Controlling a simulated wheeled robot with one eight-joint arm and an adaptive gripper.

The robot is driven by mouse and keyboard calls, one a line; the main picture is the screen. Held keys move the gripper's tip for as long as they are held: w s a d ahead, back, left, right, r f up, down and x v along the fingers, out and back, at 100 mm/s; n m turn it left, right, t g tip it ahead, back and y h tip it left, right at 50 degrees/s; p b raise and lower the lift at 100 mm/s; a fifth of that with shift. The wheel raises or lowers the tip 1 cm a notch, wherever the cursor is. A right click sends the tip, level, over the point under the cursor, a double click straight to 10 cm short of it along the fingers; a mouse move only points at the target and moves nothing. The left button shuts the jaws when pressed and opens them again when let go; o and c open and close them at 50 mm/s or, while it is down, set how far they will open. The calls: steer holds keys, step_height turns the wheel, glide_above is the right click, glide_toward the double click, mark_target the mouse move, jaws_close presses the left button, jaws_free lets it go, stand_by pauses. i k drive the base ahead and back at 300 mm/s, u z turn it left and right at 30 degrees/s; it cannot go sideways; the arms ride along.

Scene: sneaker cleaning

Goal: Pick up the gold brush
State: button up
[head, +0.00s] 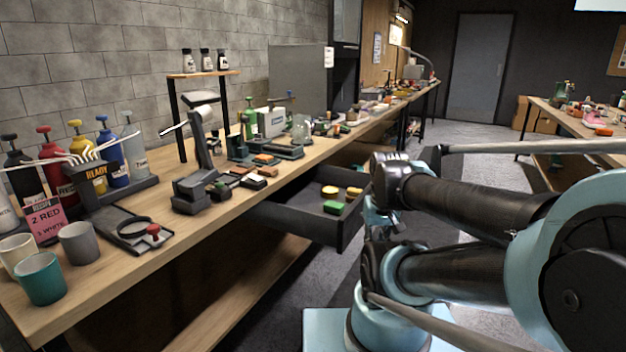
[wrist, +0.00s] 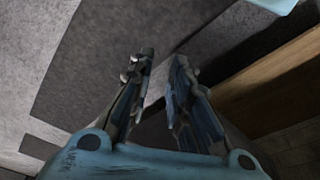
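I cannot tell for certain which item is the gold brush. Several small brush-like blocks with dark, tan and orange parts (head: 254,181) lie on the workbench (head: 190,228) at its front edge, in the middle of the head view. An open drawer (head: 310,224) below the bench edge holds two yellow blocks, one to the left (head: 330,190) and one to the right (head: 354,192), and a green block (head: 334,207). My gripper (wrist: 163,62) shows in the wrist view with its two fingers apart and nothing between them. It points at grey floor, away from the bench items.
Cups (head: 41,279), a pink card (head: 45,218), bottles (head: 110,152) and a magnifier tray (head: 135,231) crowd the left bench. A lamp-like stand (head: 203,138) rises mid-bench. A second table (head: 566,118) stands far right. Grey floor (head: 480,138) lies open between the tables.

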mark_target(351, 193)
steer(key=u, duration=0.2)
steer(key=k, duration=1.25)
steer(key=z, duration=0.55)
steer(key=i, duration=1)
